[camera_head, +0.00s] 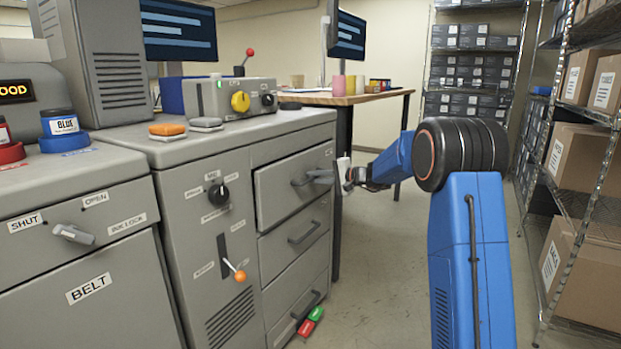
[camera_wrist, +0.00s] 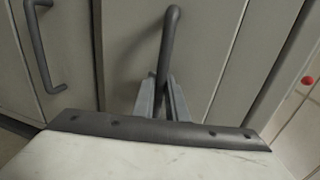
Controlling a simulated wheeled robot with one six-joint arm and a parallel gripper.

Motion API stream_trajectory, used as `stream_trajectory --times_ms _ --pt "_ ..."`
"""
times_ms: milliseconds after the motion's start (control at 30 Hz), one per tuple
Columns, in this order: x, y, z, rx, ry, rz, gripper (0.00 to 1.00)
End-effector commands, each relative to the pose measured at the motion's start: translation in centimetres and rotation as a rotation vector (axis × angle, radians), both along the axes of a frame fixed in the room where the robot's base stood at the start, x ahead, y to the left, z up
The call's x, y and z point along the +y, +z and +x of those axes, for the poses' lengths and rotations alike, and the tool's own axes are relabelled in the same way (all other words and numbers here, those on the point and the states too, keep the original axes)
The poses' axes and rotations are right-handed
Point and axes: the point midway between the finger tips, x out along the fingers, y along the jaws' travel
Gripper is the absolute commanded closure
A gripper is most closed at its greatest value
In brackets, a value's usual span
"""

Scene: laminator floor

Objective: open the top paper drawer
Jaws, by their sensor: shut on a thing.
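The top paper drawer (camera_head: 290,188) is the uppermost of several grey drawers at the right side of the grey cabinet. In the wrist view my gripper's fingers (camera_wrist: 162,103) close around one end of the handle (camera_wrist: 170,40), and the rest of the bar stands free. My wrist hides part of the drawer front.
The drawers below have similar handles (camera_head: 304,233). Red and green blocks (camera_head: 311,322) lie on the floor by the cabinet's foot. A wooden table (camera_head: 350,99) stands behind. Shelving with cardboard boxes (camera_head: 574,165) lines the right. The aisle floor (camera_head: 385,270) between is clear.

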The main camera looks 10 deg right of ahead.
Motion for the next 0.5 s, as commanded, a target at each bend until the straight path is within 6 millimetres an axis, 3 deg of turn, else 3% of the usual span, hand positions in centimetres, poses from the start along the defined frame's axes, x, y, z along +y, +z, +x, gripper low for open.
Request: stream_trajectory --times_ms 167,500 --pt "-3.5 0.0 -3.2 0.001 -0.005 0.000 1.00" --pt "-12.1 0.0 -11.7 0.002 -0.007 0.000 1.00"
